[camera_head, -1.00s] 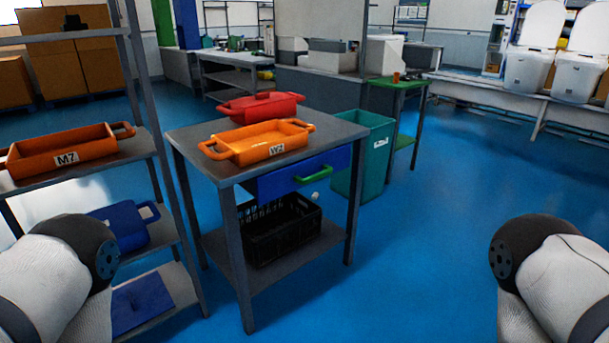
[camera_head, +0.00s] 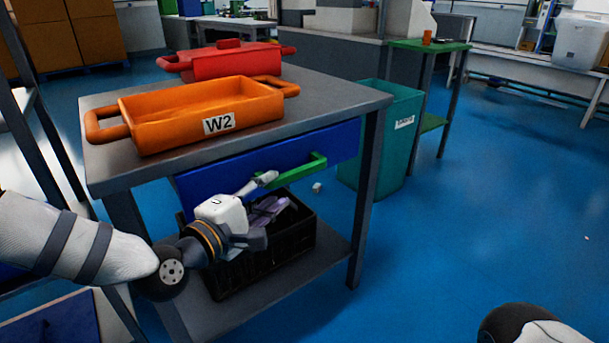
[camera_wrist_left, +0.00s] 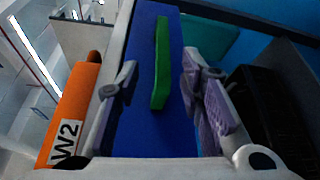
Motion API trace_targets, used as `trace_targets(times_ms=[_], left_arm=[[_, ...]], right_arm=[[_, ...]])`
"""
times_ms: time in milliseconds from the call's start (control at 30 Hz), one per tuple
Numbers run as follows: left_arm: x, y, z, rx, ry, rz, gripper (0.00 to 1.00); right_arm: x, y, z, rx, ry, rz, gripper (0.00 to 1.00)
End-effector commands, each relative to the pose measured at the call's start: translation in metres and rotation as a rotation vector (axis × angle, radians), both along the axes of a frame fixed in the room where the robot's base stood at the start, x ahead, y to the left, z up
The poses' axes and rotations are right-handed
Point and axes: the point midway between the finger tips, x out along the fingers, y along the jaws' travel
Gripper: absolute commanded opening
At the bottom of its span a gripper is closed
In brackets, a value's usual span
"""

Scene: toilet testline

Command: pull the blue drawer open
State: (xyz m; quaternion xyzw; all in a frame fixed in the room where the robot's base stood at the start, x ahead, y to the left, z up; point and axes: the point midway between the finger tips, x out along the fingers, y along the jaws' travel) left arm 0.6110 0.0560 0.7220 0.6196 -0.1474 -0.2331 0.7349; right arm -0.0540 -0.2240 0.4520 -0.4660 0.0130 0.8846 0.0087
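The blue drawer (camera_head: 340,145) sits under the grey table top and looks shut. Its green handle (camera_head: 298,173) sticks out from the front. In the left wrist view the green handle (camera_wrist_left: 161,62) stands between the two fingers, with the blue drawer front (camera_wrist_left: 150,125) behind it. My left gripper (camera_head: 268,192) is open, in front of the drawer and just short of the handle; no contact shows. It also shows in the left wrist view (camera_wrist_left: 160,90). My right gripper is out of view; only part of my right arm shows at the bottom right.
An orange W2 tray (camera_head: 205,112) and a red container (camera_head: 228,62) stand on the table (camera_head: 340,92). A black crate (camera_head: 300,240) sits on the lower shelf. A teal bin (camera_head: 385,145) stands beside the table. The floor at right is clear.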

Motion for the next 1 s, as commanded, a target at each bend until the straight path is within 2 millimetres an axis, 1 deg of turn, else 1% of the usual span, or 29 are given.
trace_targets(times_ms=[200, 300, 400, 533, 800, 867, 900, 933, 967, 1000], left_arm=[[0.045, -0.031, -0.008, 0.006, 0.002, -0.003, 0.35], [0.064, -0.043, -0.01, 0.006, 0.003, -0.003, 0.35], [0.079, -0.052, -0.012, 0.005, 0.003, -0.002, 0.35], [0.089, -0.058, -0.012, 0.004, 0.005, -0.002, 0.35], [0.091, -0.059, -0.011, 0.006, 0.006, -0.003, 0.35], [0.091, -0.059, -0.011, 0.006, 0.006, -0.003, 0.21], [0.091, -0.059, -0.011, 0.006, 0.006, -0.003, 0.12], [0.091, -0.059, -0.011, 0.006, 0.006, -0.003, 0.05], [0.091, -0.059, -0.011, 0.006, 0.006, -0.003, 0.0], [0.091, -0.059, -0.011, 0.006, 0.006, -0.003, 0.0]], right_arm=[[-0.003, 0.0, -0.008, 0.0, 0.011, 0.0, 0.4], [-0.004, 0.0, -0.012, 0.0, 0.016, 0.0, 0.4], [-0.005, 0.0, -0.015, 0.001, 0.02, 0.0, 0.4], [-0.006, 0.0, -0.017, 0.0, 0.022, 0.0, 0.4], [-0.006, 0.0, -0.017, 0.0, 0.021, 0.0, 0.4], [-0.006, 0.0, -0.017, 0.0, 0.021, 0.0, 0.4], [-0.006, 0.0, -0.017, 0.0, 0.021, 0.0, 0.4], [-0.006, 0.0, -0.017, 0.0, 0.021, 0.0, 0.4], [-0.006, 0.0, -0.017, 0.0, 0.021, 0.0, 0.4], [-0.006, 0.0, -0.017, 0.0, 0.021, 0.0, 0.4]])
